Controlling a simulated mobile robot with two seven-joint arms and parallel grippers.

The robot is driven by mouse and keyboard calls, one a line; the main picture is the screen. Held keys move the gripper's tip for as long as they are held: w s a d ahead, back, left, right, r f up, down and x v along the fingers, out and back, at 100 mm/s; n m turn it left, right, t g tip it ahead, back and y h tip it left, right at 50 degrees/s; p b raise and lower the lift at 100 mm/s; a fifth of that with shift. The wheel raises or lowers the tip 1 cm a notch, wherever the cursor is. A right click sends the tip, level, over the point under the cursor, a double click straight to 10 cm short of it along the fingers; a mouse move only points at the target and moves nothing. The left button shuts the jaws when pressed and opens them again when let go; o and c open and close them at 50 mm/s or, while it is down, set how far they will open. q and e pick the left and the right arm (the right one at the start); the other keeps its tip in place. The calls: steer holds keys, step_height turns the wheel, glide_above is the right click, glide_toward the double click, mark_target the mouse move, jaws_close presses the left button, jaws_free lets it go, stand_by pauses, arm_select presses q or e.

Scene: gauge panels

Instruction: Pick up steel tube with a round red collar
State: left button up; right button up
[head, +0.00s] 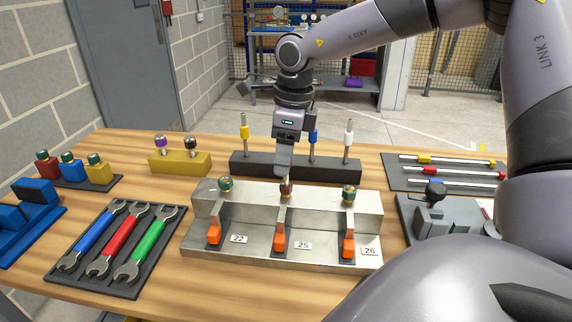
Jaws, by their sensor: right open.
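My right gripper (284,172) points down in the middle of the table, seen edge-on, with its jaws open. In the picture its tips are just above a dark reddish knob (286,189) on the grey metal fixture; I cannot tell whether they touch. Behind, a black block (255,167) holds upright steel tubes with a yellow collar (244,131), a blue collar (313,137) and a white collar (348,138). No upright tube with a red collar shows; my gripper hides part of that block. A lying rod with a red piece (427,170) is on the right tray. My left gripper is out of view.
The metal fixture (230,265) with orange clips fills the middle front. A spanner tray (75,289) lies at left, a yellow block (180,168) behind it. The dark rod tray (400,182) and a grey vice-like device (440,222) stand at right.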

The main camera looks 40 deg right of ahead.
jaws_close()
steer(key=shift+r, duration=0.1)
